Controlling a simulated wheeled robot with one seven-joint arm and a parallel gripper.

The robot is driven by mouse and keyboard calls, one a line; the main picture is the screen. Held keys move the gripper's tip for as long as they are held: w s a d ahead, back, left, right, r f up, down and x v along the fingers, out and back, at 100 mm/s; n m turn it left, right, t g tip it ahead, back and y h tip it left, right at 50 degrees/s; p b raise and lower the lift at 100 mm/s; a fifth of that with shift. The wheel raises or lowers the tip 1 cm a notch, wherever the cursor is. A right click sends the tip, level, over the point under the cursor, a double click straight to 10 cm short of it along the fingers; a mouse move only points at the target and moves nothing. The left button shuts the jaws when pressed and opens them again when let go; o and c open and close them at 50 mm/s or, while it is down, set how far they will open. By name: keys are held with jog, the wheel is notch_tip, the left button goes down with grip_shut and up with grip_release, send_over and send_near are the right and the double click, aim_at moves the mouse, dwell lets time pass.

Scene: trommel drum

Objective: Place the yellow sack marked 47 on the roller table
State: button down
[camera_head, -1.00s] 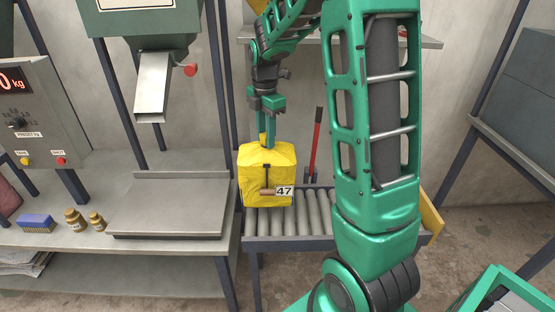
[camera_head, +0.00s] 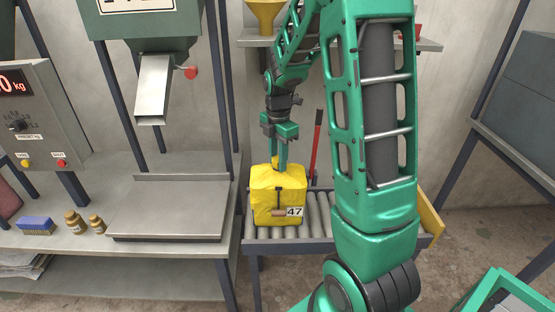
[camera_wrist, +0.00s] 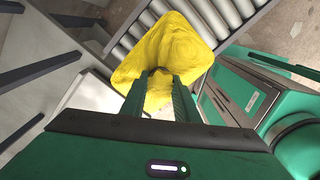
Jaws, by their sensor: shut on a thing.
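The yellow sack (camera_head: 270,197) has a white tag marked 47 and a small brown piece on its front. It is upright at the left part of the roller table (camera_head: 320,213), over the rollers. I cannot tell whether its base touches them. My gripper (camera_head: 281,163) is above the sack, shut on its gathered top. In the wrist view the sack (camera_wrist: 165,45) fills the space beyond my fingers (camera_wrist: 160,90), with the rollers (camera_wrist: 122,42) behind it. The sack's underside is hidden.
A metal bench with a flat platform (camera_head: 170,209) stands close at left, under a hopper spout (camera_head: 153,90). A red-handled tool (camera_head: 316,145) stands behind the rollers.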

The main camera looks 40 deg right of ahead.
jog(key=c, duration=1.4)
grip_release()
jog(key=shift+f, duration=0.1)
notch_tip(320, 180, up, 11)
jog(key=s+m, duration=0.8)
jog(key=s, duration=0.1)
jog(key=s+a+f+m, duration=0.1)
jog(key=s+m, duration=0.7)
jog(key=s, duration=0.2)
jog(key=s+a+m, duration=0.1)
jog(key=s+m, duration=0.7)
jog(key=s, duration=0.1)
jog(key=shift+s+a+f+m, duration=0.15)
jog(key=shift+s+f+m, duration=0.15)
jog(key=shift+m, duration=0.1)
